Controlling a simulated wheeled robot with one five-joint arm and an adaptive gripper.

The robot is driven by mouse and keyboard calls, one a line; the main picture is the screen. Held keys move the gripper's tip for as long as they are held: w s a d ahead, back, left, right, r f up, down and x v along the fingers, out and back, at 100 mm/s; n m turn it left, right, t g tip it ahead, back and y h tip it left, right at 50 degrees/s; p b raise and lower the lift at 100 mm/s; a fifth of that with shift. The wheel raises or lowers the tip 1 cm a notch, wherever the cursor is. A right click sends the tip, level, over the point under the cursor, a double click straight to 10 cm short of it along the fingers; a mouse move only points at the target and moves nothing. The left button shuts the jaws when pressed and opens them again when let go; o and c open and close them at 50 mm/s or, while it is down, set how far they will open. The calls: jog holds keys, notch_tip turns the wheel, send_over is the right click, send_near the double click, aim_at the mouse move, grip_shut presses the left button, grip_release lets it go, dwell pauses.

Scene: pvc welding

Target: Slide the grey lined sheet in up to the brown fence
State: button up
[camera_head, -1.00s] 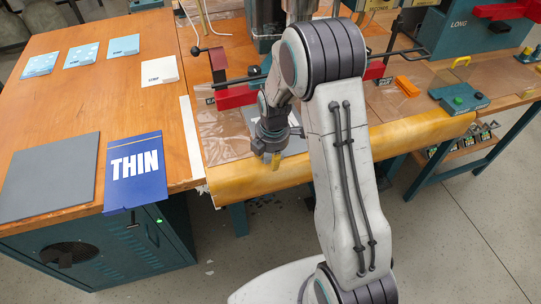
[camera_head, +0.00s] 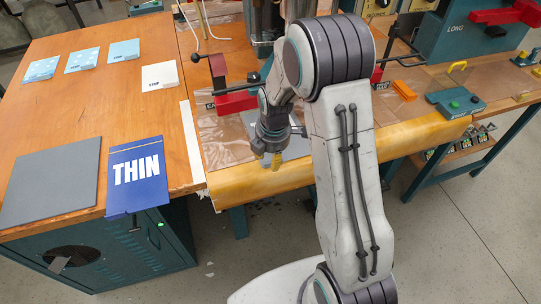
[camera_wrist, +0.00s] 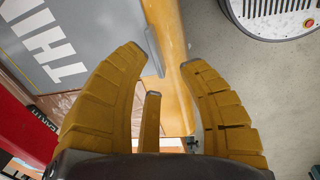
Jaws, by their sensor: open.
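The grey sheet with large white letters (camera_wrist: 92,38) lies on the bench in the wrist view, partly cut off by the frame. In the head view only a small grey part of it (camera_head: 292,150) shows beside my gripper; the arm hides much of the rest. My gripper (camera_head: 271,160) is low over the front of the bench. I cannot make out the brown fence.
The rounded yellow bench edge (camera_head: 400,137) runs along the front. A red clamp block (camera_head: 236,103) stands behind the gripper. On the left table (camera_head: 100,110) lie a dark grey slab (camera_head: 50,182) and a blue THIN card (camera_head: 138,176). A green button box (camera_head: 456,102) stands right.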

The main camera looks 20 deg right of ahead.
jog(key=s+r, duration=0.3)
jog(key=s, duration=0.5)
dwell(0.4)
dwell(0.6)
jog(key=s+r+m+g, duration=0.2)
jog(key=s+m+g, duration=0.2)
jog(key=s+m, duration=0.9)
notch_tip(320, 180, up, 15)
jog(key=s+m+t+p, duration=0.2)
jog(key=m+t, duration=0.3)
jog(key=shift+r+t, duration=0.2)
jog(key=shift+t, duration=0.2)
dwell(0.4)
